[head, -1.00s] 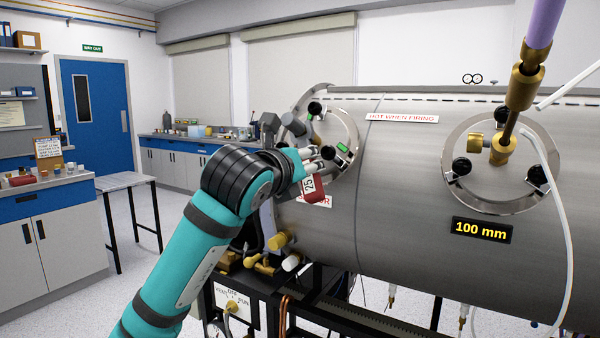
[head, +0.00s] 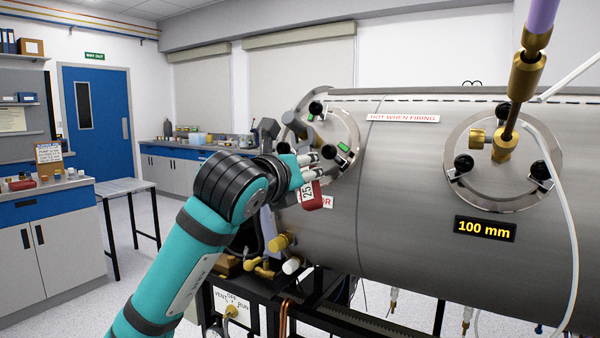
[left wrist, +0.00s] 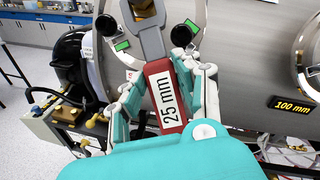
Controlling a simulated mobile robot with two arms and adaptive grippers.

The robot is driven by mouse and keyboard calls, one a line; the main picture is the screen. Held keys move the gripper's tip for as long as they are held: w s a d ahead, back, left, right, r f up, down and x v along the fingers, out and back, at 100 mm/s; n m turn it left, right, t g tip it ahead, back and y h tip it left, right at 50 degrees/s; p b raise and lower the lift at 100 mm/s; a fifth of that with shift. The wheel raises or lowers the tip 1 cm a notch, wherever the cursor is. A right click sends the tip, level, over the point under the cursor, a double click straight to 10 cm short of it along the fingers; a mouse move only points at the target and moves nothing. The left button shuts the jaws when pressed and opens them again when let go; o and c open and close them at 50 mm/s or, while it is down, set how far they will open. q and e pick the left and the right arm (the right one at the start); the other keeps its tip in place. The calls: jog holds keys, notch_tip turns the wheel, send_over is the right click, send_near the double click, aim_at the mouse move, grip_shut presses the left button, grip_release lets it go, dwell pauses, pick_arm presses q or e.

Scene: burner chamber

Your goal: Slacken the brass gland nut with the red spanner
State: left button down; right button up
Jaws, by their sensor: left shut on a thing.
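My left gripper (head: 306,172) is shut on the red spanner (head: 313,194), at the left end of the steel chamber (head: 410,165). In the left wrist view the spanner's red handle (left wrist: 166,98), marked 25 mm, lies between the fingers. Its grey head points away toward the left port, and its jaw end runs to the top edge of that view. My right gripper is not in view.
The left port flange (head: 345,135) has black knobs and green-lit clips close to my fingers. A second flange with a brass fitting (head: 502,147) is at the right, with a white hose. Brass valves (head: 278,242) sit below my wrist. A metal table (head: 125,184) stands left.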

aim_at(307, 188)
pick_arm(q)
jog(key=shift+s+d+f+b, duration=0.1)
jog(key=shift+s+f+b, duration=0.2)
jog(key=shift+f+b, duration=0.2)
jog(key=shift+s, duration=0.1)
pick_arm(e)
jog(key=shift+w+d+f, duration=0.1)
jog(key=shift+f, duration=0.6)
pick_arm(q)
jog(key=shift+s+d+f+b, duration=0.1)
jog(key=shift+s+f+b, duration=0.2)
jog(key=shift+f+b, duration=0.25)
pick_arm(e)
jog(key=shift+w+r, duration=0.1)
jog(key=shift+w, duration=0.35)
pick_arm(q)
jog(key=shift+s+f+b, duration=0.1)
jog(key=shift+b, duration=0.2)
jog(key=shift+s+f, duration=0.15)
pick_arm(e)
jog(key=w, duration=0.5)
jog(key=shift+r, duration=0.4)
pick_arm(q)
jog(key=shift+f+b, duration=0.1)
jog(key=shift+b, duration=0.2)
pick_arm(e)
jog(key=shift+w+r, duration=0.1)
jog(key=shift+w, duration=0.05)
